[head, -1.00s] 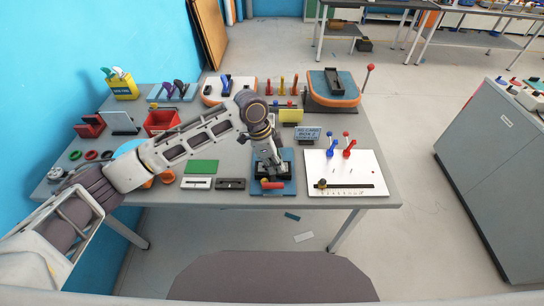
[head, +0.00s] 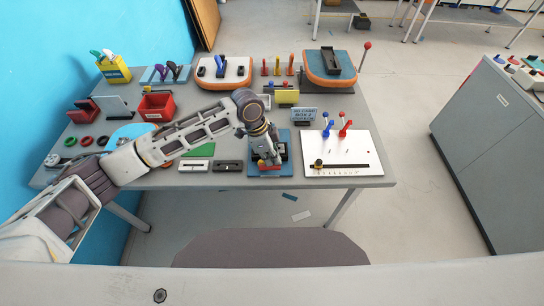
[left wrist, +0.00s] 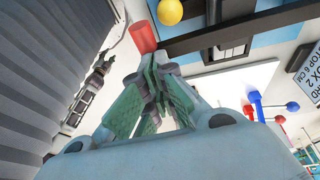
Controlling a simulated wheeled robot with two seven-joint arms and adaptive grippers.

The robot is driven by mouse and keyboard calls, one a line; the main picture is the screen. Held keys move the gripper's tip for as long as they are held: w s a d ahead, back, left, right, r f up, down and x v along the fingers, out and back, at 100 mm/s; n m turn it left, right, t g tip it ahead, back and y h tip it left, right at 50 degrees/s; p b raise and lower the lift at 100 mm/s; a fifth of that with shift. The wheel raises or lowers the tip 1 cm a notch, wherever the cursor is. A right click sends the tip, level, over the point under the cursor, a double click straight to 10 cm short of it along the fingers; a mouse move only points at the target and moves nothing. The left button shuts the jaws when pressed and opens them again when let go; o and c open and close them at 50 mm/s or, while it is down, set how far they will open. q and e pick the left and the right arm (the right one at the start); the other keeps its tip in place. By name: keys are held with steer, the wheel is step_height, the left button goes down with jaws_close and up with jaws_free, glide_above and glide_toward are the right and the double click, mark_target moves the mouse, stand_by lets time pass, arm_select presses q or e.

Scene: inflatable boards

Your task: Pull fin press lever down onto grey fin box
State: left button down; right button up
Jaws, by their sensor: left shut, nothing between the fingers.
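A blue-based fixture (head: 283,171) with a black frame stands at the table's front edge. A short red handle (head: 264,163) lies low on it; it also shows as a red cylinder in the left wrist view (left wrist: 142,37). My left gripper (head: 270,156) is over this fixture, pointing down, shut and empty. In the left wrist view its fingertips (left wrist: 157,62) are close to the red handle; contact cannot be told. A separate upright lever with a red knob (head: 367,45) stands at the back right beside a board (head: 346,72) bearing a dark grey box (head: 329,61). Which is the fin press is unclear.
A white panel (head: 350,145) with blue and red levers lies right of the gripper. A sign (head: 305,115) stands behind it. A red bin (head: 157,107) is further left. A grey cabinet (head: 490,140) stands right of the table across open floor.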

arm_select(q)
steer(key=shift+s+f+t, duration=0.2)
steer(key=shift+f+t, duration=0.1)
steer(key=shift+f, duration=0.3)
steer(key=shift+r+p, duration=0.2)
steer(key=shift+p, duration=0.2)
steer(key=shift+w+r+p, duration=0.2)
steer(key=shift+r+p, duration=0.75)
steer(key=shift+p, duration=0.15)
steer(key=shift+w+r+p, duration=0.2)
steer(key=shift+r+p, duration=0.75)
steer(key=shift+p, duration=0.1)
steer(key=b+v, duration=0.2)
steer(key=v, duration=0.7)
steer(key=shift+a+r, duration=0.15)
steer(key=shift+r, duration=0.15)
